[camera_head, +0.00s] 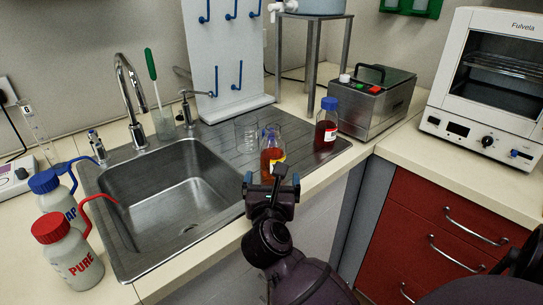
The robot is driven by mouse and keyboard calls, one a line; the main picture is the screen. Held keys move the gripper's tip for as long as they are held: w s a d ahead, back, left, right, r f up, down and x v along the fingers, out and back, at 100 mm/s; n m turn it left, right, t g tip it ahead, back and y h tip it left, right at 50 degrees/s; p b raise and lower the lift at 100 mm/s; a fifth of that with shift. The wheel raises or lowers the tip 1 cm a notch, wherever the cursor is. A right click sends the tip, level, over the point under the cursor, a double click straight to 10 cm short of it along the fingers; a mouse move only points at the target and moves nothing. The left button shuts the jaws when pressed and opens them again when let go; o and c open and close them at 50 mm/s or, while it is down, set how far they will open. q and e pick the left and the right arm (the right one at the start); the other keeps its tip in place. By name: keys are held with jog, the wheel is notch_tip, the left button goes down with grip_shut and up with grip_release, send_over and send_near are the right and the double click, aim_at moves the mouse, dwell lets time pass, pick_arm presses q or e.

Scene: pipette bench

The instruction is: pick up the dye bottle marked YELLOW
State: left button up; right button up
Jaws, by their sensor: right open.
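A dye bottle (272,154) with orange-red liquid and a partly visible yellow label stands on the sink's ridged drainboard. The lettering on its label cannot be read. A second bottle (327,124) with a blue cap, dark red liquid and a pale label stands to its right, farther back. My right gripper (272,181) is open just in front of the orange-red bottle, at the counter's front edge, and covers the bottle's lower part. Whether the fingers touch the bottle cannot be told. My left gripper is not in view.
A clear beaker (246,134) stands just behind and left of the orange-red bottle. The sink basin (178,203) is open at left, with two wash bottles (67,250) (50,193) beside it. A metal water bath (374,101) stands behind right, and a white oven (487,80) farther right.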

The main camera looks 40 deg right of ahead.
aim_at(273, 154)
jog(key=b+x, duration=0.1)
jog(key=x, duration=0.9)
jog(key=shift+w+r, duration=0.15)
jog(key=c, duration=1.1)
jog(key=shift+c, duration=0.7)
jog(key=shift+r, duration=0.15)
